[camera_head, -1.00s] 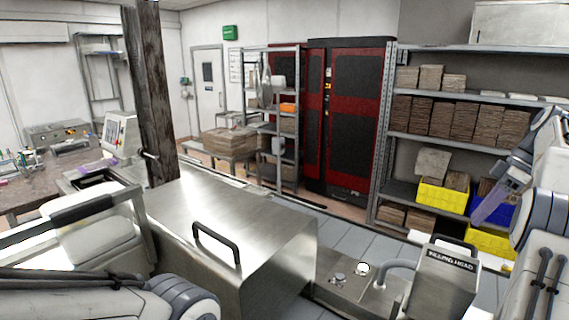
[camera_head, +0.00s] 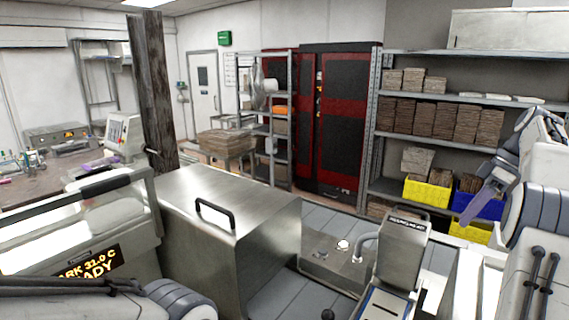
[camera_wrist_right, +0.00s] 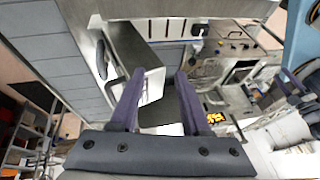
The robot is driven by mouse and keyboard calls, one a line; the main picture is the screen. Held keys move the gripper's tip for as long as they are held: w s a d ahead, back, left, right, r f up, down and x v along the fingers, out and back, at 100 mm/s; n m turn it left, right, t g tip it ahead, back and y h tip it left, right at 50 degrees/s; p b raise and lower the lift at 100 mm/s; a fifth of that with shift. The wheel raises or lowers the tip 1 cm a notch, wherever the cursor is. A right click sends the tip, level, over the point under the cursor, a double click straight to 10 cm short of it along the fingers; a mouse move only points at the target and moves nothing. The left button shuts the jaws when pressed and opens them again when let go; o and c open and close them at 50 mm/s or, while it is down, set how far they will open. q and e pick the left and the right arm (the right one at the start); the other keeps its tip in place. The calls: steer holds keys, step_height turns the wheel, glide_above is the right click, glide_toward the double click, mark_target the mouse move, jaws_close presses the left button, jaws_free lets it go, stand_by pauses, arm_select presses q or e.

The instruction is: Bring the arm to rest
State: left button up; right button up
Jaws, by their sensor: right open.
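My right arm comes in at the right edge of the head view. Its gripper (camera_head: 484,204), with purple fingers, is raised in front of the shelf bins. In the right wrist view the two fingers (camera_wrist_right: 158,90) stand apart with nothing between them, so the gripper is open and empty. My left arm shows only as links at the lower left of the head view; its gripper is out of view.
A steel box cover (camera_head: 228,212) with a black handle stands in the middle, with the labelled filling head (camera_head: 402,250) to its right. A lit display (camera_head: 85,270) is at the lower left. Shelves (camera_head: 470,142) hold brown stacks, a yellow bin (camera_head: 427,193) and a blue bin (camera_head: 466,204).

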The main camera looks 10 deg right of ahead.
steer(key=w+a+f+g+h+b, duration=0.1)
steer(key=a+f+b, duration=0.25)
steer(key=a, duration=0.65)
steer(key=w+a+f+m+b, duration=0.15)
steer(key=a+f, duration=0.25)
steer(key=a, duration=0.6)
steer(key=a+f+n+g+h+b, duration=0.1)
steer(key=a+f+b, duration=0.25)
steer(key=a, duration=0.65)
steer(key=s+a+f+h+b, duration=0.1)
steer(key=s+a+f+b, duration=0.6)
steer(key=s+a+f, duration=0.65)
steer(key=s+f+b, duration=0.1)
steer(key=s+f, duration=0.3)
steer(key=s, duration=0.3)
steer(key=s+a+f+b, duration=0.1)
steer(key=s+f+b, duration=0.1)
steer(key=s+f, duration=0.2)
steer(key=s, duration=0.3)
steer(key=shift+s+m+t+h, duration=0.15)
steer(key=shift+m+t+h, duration=0.15)
steer(key=shift+m+h, duration=0.1)
